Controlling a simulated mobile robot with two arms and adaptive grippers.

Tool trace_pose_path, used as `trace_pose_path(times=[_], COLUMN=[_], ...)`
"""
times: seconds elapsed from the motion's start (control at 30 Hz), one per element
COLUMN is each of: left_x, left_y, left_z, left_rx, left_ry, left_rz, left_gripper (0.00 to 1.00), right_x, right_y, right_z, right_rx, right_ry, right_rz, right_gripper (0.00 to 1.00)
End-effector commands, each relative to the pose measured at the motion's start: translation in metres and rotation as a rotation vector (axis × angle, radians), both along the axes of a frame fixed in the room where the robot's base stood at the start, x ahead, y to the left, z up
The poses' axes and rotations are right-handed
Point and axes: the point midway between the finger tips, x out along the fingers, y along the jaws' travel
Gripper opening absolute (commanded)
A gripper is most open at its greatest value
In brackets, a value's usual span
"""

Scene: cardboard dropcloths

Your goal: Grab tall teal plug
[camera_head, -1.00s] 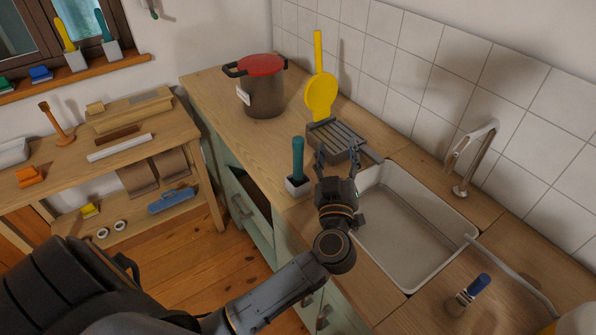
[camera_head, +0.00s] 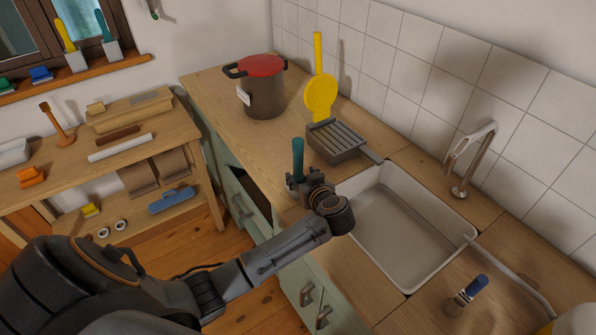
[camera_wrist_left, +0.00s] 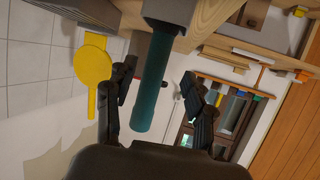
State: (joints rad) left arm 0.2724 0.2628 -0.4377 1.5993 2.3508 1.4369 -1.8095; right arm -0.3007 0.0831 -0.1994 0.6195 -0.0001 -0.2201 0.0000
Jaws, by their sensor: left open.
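The tall teal plug (camera_head: 298,158) stands upright on the counter near its front edge, left of the sink. Its lower part and pale base are hidden behind my left gripper (camera_head: 298,180) in the head view. In the left wrist view the plug (camera_wrist_left: 154,85) shows as a teal rod lying between the two dark fingers of my left gripper (camera_wrist_left: 158,100). The fingers are spread, with a visible gap on both sides of the rod. My right gripper is not in view.
A grey ribbed rack (camera_head: 335,143) lies just behind the plug. A dark pot with a red lid (camera_head: 262,66) and a yellow pan-like thing (camera_head: 320,93) stand farther back. The white sink (camera_head: 400,235) is to the right, with a blue-handled brush (camera_head: 467,293) nearby.

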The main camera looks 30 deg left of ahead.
Motion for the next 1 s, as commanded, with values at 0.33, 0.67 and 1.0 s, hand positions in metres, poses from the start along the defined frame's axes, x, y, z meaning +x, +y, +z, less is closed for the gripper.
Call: trace_pose_path(times=[0.33,0.67,1.0], left_x=[0.025,0.036,0.035], left_y=[0.025,0.039,0.039], left_z=[-0.005,-0.017,-0.016], left_rx=[0.003,-0.001,0.000], left_ry=[0.000,-0.001,0.000], left_rz=[0.001,-0.001,-0.001], left_gripper=[0.54,0.54,0.09], right_x=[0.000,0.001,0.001], right_y=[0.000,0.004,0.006], right_z=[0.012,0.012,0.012], right_rx=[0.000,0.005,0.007], right_ry=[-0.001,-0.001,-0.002], right_rz=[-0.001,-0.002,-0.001], right_gripper=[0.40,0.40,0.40])
